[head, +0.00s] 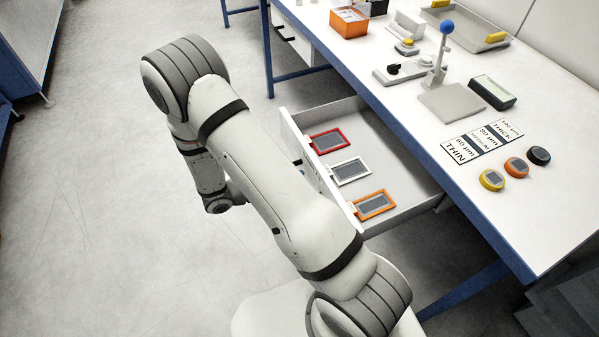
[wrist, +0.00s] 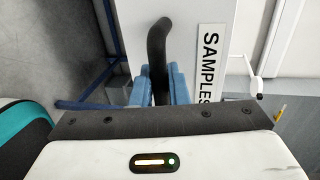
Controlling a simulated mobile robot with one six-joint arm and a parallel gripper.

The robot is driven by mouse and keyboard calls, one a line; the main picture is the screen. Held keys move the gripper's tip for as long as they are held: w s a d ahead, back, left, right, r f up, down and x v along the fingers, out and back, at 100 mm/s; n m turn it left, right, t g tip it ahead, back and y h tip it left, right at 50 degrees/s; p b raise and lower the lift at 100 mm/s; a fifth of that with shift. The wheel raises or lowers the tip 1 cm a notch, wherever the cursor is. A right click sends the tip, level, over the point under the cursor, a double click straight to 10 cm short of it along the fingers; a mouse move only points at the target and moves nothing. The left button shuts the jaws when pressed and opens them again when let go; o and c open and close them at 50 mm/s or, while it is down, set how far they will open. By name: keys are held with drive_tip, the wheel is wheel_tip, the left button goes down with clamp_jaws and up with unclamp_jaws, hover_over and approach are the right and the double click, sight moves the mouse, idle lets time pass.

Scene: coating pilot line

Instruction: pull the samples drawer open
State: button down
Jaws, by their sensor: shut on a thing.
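The samples drawer (head: 388,147) stands well out from under the bench in the head view, its inside showing. Three framed samples lie in it: a red one (head: 330,140), a white one (head: 350,171) and an orange one (head: 374,205). In the wrist view, the drawer's front carries a SAMPLES label (wrist: 209,65) beside a dark bar handle (wrist: 158,42). My gripper (wrist: 161,84) has its blue fingers on either side of this handle, shut on it.
The bench top (head: 560,215) holds a stand with a blue ball (head: 446,27), a green-grey device (head: 492,92), a label card (head: 482,141), several round pucks and an orange box (head: 349,22). A blue bench leg (head: 267,50) stands behind the drawer. Floor to the left is clear.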

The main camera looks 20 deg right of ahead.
drive_tip(key=shift+a, duration=0.2)
drive_tip(key=c, duration=1.5)
unclamp_jaws()
drive_tip(key=v, duration=0.7)
drive_tip(key=shift+a, duration=0.35)
drive_tip(key=shift+r, duration=0.1)
